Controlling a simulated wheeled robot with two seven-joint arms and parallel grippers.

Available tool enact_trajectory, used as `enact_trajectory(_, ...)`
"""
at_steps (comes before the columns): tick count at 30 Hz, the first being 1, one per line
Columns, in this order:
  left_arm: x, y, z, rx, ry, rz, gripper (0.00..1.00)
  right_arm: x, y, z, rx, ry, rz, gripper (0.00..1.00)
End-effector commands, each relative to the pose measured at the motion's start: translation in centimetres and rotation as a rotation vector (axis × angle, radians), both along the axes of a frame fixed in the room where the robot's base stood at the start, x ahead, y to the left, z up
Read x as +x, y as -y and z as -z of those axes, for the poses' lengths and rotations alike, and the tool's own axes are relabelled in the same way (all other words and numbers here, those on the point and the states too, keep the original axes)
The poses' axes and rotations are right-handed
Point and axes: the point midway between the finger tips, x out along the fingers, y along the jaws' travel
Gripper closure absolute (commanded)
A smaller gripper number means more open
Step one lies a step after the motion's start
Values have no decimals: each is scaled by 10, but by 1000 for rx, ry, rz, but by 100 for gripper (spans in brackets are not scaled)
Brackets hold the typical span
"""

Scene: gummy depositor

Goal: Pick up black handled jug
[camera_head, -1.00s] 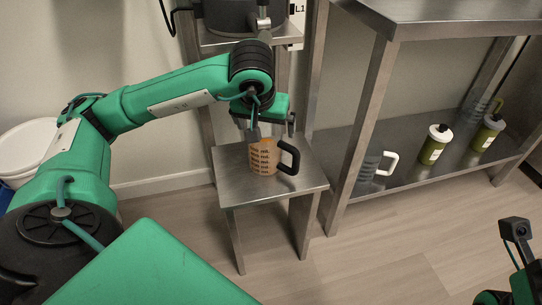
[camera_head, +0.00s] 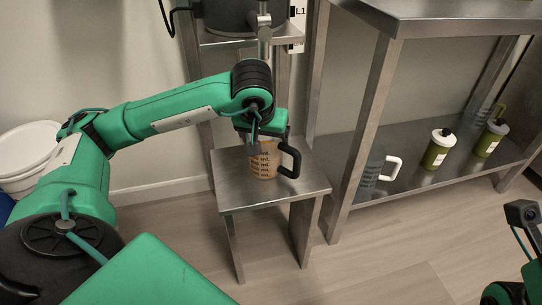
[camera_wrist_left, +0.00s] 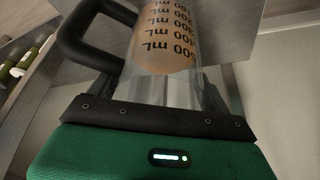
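The black handled jug (camera_head: 264,164) is clear, with black markings and orange-brown contents. It stands upright on a small metal stand, its black handle (camera_head: 290,161) to the right. In the left wrist view the jug (camera_wrist_left: 166,45) is close ahead, with its handle (camera_wrist_left: 84,38) at upper left. My left gripper (camera_head: 266,148) points down at the jug's top, its fingers apart on either side of the upper body. Contact is not clear. The gripper hides the jug's rim. Of my right arm only a part shows at lower right; its fingers are out of view.
The small metal stand (camera_head: 240,193) has bare top around the jug. A machine (camera_head: 232,15) stands behind my left wrist. White buckets (camera_head: 28,150) stand at left.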

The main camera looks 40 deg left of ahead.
Motion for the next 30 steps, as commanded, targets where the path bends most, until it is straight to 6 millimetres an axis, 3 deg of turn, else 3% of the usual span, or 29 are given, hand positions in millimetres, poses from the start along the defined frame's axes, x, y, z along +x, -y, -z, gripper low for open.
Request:
enact_trajectory(2, 0, 0, 0, 0, 0, 0, 59, 0, 0, 0, 0, 0, 0, 64)
enact_trajectory(14, 0, 0, -6, -1, 2, -1, 59, 0, 1, -3, 2, 3, 2, 64)
enact_trajectory(22, 0, 0, -29, -1, 2, -1, 59, 2, 6, -4, 11, -20, 15, 64)
enact_trajectory(25, 0, 0, -40, 0, 3, -1, 59, 8, 12, 4, 6, -51, 40, 64)
enact_trajectory(30, -30, 11, -39, 2, 0, 4, 59, 9, 17, 7, 12, -67, 54, 64)
